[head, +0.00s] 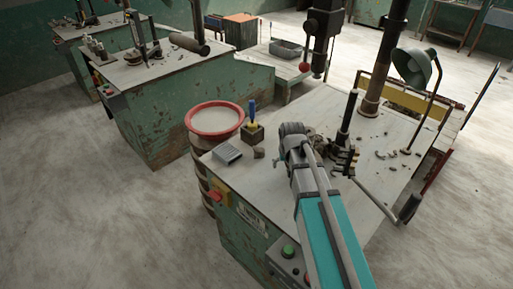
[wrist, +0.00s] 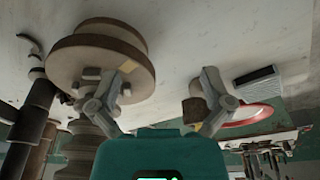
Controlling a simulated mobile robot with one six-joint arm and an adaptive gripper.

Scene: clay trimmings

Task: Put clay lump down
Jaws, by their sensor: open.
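A small grey-brown lump (head: 259,153), likely the clay lump, rests on the near worktable (head: 300,108), just left of my arm in the head view. My gripper (wrist: 168,72) is open in the wrist view, with nothing seen between its fingers. A dark brown piece (wrist: 195,112) shows partly behind the right finger there; I cannot tell whether it is the lump or the wooden block. In the head view my arm hides most of the gripper.
A grey ribbed block (head: 228,152), a wooden block with a blue-handled tool (head: 253,131) and a red-rimmed bucket (head: 215,118) are near the lump. A stepped round brown piece (wrist: 100,58) is by the left finger. Scraps (head: 382,156) and a lamp (head: 414,66) are to the right.

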